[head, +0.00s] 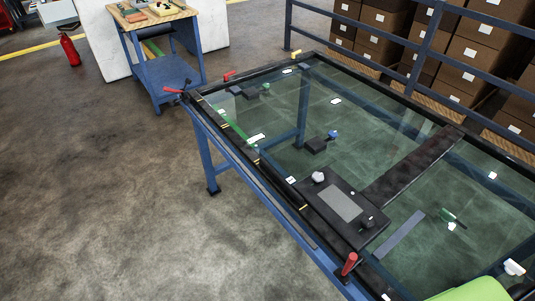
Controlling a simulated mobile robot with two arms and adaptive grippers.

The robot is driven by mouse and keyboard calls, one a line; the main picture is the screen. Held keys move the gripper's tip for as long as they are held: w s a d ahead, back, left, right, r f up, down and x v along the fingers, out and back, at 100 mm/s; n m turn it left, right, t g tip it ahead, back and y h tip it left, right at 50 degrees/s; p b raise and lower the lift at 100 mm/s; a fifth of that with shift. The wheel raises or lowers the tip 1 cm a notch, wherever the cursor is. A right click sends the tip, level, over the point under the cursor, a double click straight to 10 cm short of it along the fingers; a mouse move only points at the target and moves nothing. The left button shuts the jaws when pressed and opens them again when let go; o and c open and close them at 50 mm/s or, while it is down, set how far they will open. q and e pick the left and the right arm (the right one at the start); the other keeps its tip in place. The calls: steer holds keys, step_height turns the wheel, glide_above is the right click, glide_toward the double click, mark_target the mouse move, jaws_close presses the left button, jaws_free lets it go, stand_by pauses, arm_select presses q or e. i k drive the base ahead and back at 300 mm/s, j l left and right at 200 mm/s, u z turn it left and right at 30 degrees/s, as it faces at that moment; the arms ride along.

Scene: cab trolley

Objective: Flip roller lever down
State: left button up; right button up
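A blue-framed trolley (229,149) with a clear glass panel (290,130) on its top fills the middle and right of the head view. A red lever (349,264) stands up, slightly tilted, at its near corner. A second red lever (173,90) sticks out sideways at the left corner, and a small red one (229,75) lies along the far left edge. I cannot tell which of them is the roller lever. Neither of my grippers shows in the head view.
A dark plate (345,235) with knobs lies across the near part of the panel. A bright green object (475,291) is cut off at the bottom right. Railing (420,55) and stacked boxes (477,55) stand behind. A workbench (163,75) stands upper left. The left floor is clear.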

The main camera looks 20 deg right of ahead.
mark_target(174, 90)
steer(key=i+j+z, duration=0.3)
steer(key=i+j, duration=0.15)
steer(key=j, duration=0.15)
steer(key=i+j+z, duration=0.3)
steer(key=i+j, duration=0.15)
steer(key=j, duration=0.2)
steer(key=i+j+z, duration=0.15)
steer(key=j, duration=0.2)
steer(key=i+j+z, duration=0.15)
steer(key=j, duration=0.25)
steer(key=i+j+z, duration=0.15)
steer(key=j, duration=0.25)
